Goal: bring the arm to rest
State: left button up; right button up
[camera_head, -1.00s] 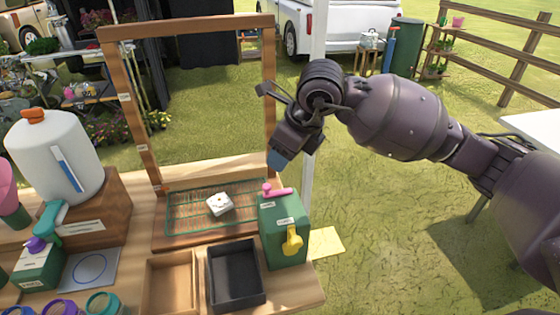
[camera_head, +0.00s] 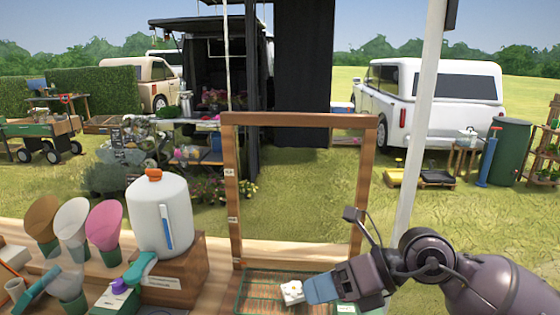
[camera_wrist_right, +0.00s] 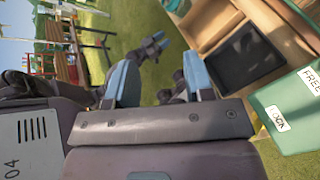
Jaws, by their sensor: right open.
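My right arm comes in from the lower right of the head view. Its gripper (camera_head: 322,290), with blue fingertips, is in front of the wooden frame, close to the white block (camera_head: 292,292) in the picture. Whether they touch cannot be told. In the right wrist view the two blue-padded fingers (camera_wrist_right: 160,82) stand apart with nothing between them.
The bench holds an upright wooden frame (camera_head: 231,190), a white jug (camera_head: 161,218) with an orange cap, and several coloured cones. The wrist view shows a black tray (camera_wrist_right: 247,58) and a green box (camera_wrist_right: 288,112). Grass lies open behind the frame.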

jog(key=d+r+m+t+y, duration=0.3)
jog(key=r+m+t+y, duration=0.4)
jog(key=m+t, duration=0.7)
jog(key=d+f+m+t+h, duration=0.2)
jog(key=d+f+m+h, duration=0.35)
jog(key=m+h, duration=0.4)
jog(key=d+f+m+t+h, duration=0.35)
jog(key=d+m+h, duration=0.35)
jog(key=m+h, duration=0.3)
jog(key=s+d+f+m+g+h, duration=0.25)
jog(key=s+f+m+g, duration=0.2)
jog(key=f, duration=0.25)
jog(key=s+d+f+m+g+h, duration=0.1)
jog(key=s+d+f+m+g, duration=0.3)
jog(key=f, duration=0.3)
jog(key=s+a+f+m+g+y, duration=0.1)
jog(key=s+f+g, duration=0.3)
jog(key=s, duration=0.3)
jog(key=s+a+f+g+y, duration=0.1)
jog(key=s+f+g+y, duration=0.1)
jog(key=s+f+g, duration=0.4)
jog(key=w+f+t, duration=0.6)
jog(key=f+t, duration=0.2)
jog(key=t, duration=0.1)
jog(key=shift+d, duration=0.15)
